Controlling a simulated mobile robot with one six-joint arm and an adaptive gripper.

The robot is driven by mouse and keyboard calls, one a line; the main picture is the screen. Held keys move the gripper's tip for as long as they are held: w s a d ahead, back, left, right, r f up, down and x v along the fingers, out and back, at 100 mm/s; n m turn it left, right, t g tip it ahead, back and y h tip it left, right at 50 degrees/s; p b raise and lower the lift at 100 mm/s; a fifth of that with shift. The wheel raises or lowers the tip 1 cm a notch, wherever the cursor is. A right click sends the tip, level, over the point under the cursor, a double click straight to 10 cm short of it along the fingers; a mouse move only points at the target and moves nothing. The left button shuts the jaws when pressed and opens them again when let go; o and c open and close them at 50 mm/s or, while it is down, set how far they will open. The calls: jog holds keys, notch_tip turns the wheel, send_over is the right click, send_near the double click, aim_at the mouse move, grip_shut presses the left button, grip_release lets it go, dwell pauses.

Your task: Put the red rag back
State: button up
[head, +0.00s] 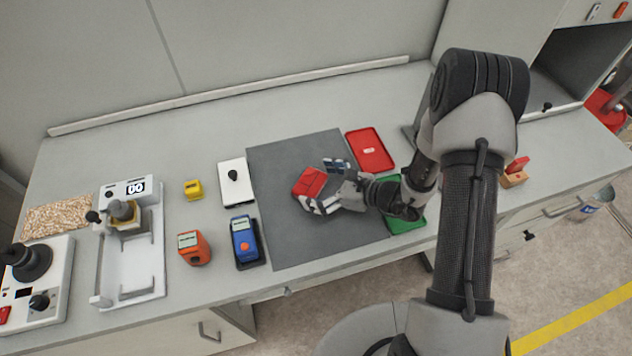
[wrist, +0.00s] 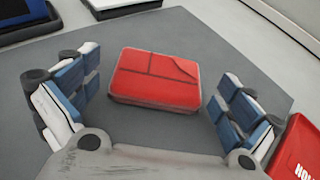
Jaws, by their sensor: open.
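The red rag (head: 309,181), folded into a flat block with creases on top, lies on the dark grey mat (head: 276,233). In the wrist view the rag (wrist: 156,76) sits between and just beyond my two fingers. My gripper (head: 334,188) is open low over the mat, beside the rag; in the wrist view its blue-padded fingers (wrist: 152,97) stand apart on either side with a gap to the rag. A red tray (head: 370,150) with a white label lies at the mat's right edge. A green tray (head: 410,222) is partly hidden behind my arm.
Left of the mat are a blue device (head: 244,240), an orange device (head: 194,248), a white box with a black knob (head: 235,182) and a yellow block (head: 194,189). A white machine (head: 130,260) stands farther left. The mat's front and back areas are clear.

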jog(key=p+v, duration=0.1)
jog(key=v, duration=1)
jog(key=shift+s+d+r+p, duration=0.1)
jog(key=shift+d+r+p, duration=0.1)
jog(key=shift+p, duration=0.2)
jog(key=s+a+r+n+g+h, duration=0.1)
jog(key=s+a+r+n+g, duration=0.2)
jog(key=s+r+n, duration=0.35)
jog(key=s+a+r+n+g+h, duration=0.2)
jog(key=s+r+n+g, duration=0.2)
jog(key=r+n, duration=0.4)
jog(key=s+d+r+n+t+h, duration=0.5)
jog(key=s+d+r+n+h, duration=0.3)
jog(key=r, duration=0.3)
jog(key=shift+s+d+r+n+h, duration=0.15)
jog(key=shift+s+d+n+h, duration=0.2)
jog(key=shift+s+n, duration=0.4)
notch_tip(320, 180, down, 2)
jog(key=shift+f+b, duration=0.1)
jog(key=shift+b, duration=0.95)
